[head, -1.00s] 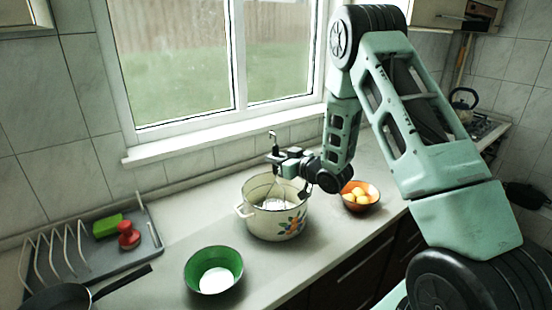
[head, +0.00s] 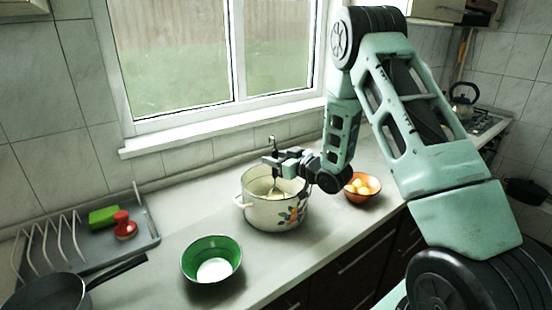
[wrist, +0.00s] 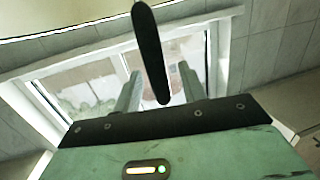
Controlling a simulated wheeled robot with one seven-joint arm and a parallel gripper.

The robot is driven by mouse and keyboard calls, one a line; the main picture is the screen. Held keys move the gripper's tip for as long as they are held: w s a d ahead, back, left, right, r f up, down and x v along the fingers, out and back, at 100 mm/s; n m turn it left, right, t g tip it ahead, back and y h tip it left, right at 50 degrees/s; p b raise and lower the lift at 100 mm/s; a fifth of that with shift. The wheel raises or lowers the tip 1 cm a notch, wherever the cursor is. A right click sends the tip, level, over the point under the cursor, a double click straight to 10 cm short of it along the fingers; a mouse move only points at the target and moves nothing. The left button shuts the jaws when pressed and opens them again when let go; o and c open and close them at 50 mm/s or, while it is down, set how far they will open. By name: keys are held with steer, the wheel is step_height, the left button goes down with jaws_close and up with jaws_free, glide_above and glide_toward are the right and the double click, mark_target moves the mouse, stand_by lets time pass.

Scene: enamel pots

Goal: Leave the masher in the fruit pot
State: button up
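The cream enamel pot (head: 262,212) with a colourful painted motif on its side stands on the counter below the window. My gripper (head: 273,159) is above the pot, around the masher's upper part. In the wrist view the masher's black handle (wrist: 151,50) lies between my two fingers, with a gap on each side, so the gripper looks open.
A green bowl (head: 190,272) with a white inside bottom stands front left of the pot. An orange bowl (head: 364,196) of yellow fruit stands to its right. A grey drying rack (head: 148,237) holds a green and a red item; a dark pan (head: 45,294) is front left.

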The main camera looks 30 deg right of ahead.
steer(key=shift+s+f, duration=0.25)
steer(key=shift+f, duration=0.4)
steer(key=r+p+v, duration=0.1)
steer(key=v, duration=1.6)
steer(key=shift+r+p, duration=0.2)
steer(key=shift+p, duration=0.2)
steer(key=shift+w, duration=0.15)
